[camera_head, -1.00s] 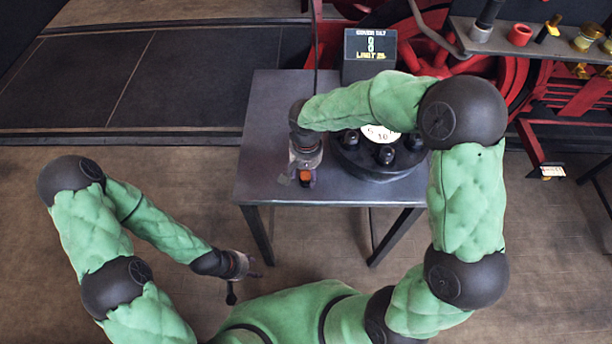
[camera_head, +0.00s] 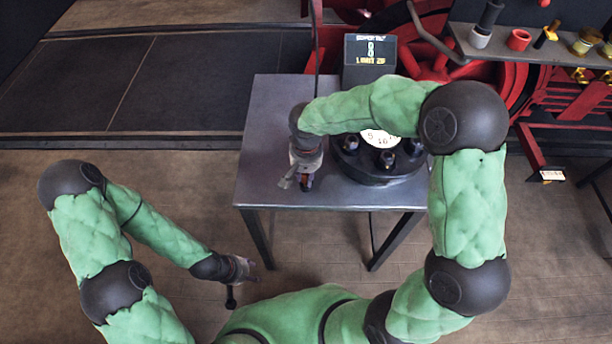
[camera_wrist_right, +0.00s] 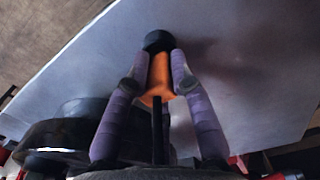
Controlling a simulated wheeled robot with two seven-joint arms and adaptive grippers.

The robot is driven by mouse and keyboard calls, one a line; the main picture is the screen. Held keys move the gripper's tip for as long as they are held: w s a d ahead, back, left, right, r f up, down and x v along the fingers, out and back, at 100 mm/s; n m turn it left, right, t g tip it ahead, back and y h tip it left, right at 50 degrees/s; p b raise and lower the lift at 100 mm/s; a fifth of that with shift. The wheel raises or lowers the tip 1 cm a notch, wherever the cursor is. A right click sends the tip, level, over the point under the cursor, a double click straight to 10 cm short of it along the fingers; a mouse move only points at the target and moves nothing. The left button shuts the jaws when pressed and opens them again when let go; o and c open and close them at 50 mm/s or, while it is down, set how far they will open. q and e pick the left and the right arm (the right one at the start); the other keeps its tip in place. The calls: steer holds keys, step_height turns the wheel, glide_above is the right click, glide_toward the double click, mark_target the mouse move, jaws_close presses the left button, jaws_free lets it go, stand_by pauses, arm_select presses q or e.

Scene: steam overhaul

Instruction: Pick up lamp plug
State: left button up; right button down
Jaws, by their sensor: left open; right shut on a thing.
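The lamp plug (camera_wrist_right: 160,82) appears to be the orange piece with a black round end in the right wrist view. My right gripper (camera_wrist_right: 160,60) is shut on it, with a purple finger on each side. In the head view my right gripper (camera_head: 301,182) is over the front left part of the grey table, and its own hand mostly hides the plug. Whether the plug touches the tabletop is hard to tell. My left gripper (camera_head: 246,271) is open and empty, low over the floor in front of the table.
A dark round fixture (camera_head: 375,170) with several knobs and a white dial stands on the grey table (camera_head: 262,130), right of my right gripper. A display (camera_head: 370,55) is behind it. A shelf (camera_head: 545,50) with small parts is at the upper right. The table's left side is clear.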

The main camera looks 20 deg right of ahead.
steer(key=r, duration=0.1)
steer(key=r+p, duration=0.1)
steer(key=r, duration=0.1)
steer(key=shift+s+a+r, duration=0.1)
steer(key=shift+s+r, duration=0.1)
steer(key=shift+r, duration=0.05)
steer(key=s+a+r+p, duration=0.4)
steer(key=s+r, duration=0.5)
steer(key=s, duration=0.3)
steer(key=shift+s+a, duration=0.35)
steer(key=shift+a, duration=0.05)
